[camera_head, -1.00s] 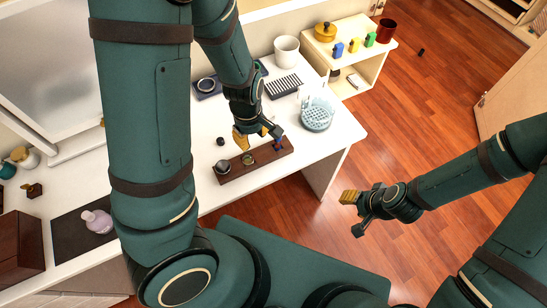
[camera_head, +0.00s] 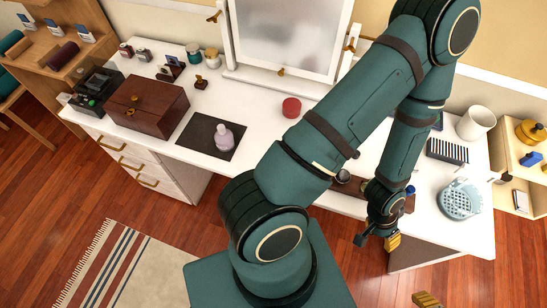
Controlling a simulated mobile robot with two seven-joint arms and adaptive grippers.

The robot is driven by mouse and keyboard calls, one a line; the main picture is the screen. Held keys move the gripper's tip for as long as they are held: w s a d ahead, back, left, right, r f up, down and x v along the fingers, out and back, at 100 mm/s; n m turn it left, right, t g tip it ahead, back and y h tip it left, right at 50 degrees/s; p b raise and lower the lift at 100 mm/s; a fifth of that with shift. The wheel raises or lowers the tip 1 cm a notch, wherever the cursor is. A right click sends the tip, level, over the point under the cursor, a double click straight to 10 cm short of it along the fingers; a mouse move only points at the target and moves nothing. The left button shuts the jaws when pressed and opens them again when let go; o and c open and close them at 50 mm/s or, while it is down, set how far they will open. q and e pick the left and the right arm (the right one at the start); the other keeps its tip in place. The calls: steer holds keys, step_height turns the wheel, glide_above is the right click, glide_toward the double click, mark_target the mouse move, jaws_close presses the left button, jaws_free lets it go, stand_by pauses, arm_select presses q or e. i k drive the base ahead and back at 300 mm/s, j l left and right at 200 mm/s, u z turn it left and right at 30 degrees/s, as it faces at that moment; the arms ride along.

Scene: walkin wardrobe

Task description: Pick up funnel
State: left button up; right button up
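I cannot make out a clear funnel. A dark red-brown wooden rack (camera_head: 331,199) lies on the white table, partly hidden by my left arm. A small round metallic piece (camera_head: 343,176) sits on it, and a small blue piece (camera_head: 410,190) shows at its right end. My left gripper (camera_head: 378,241) hangs at the table's front edge, just in front of the rack. Its fingers look spread, with nothing seen between them. Only a yellow fingertip of my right gripper (camera_head: 426,300) shows at the bottom edge.
A striped rug (camera_head: 125,270) lies on the floor.

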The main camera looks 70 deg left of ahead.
mark_target(344, 176)
steer(key=k+l, duration=0.2)
steer(key=k, duration=0.2)
steer(key=k+l, duration=0.15)
steer(key=k, duration=0.2)
steer(key=k+l+u, duration=0.1)
steer(key=k+u, duration=0.15)
steer(key=u, duration=0.15)
steer(key=k+u, duration=0.25)
steer(key=u, duration=1)
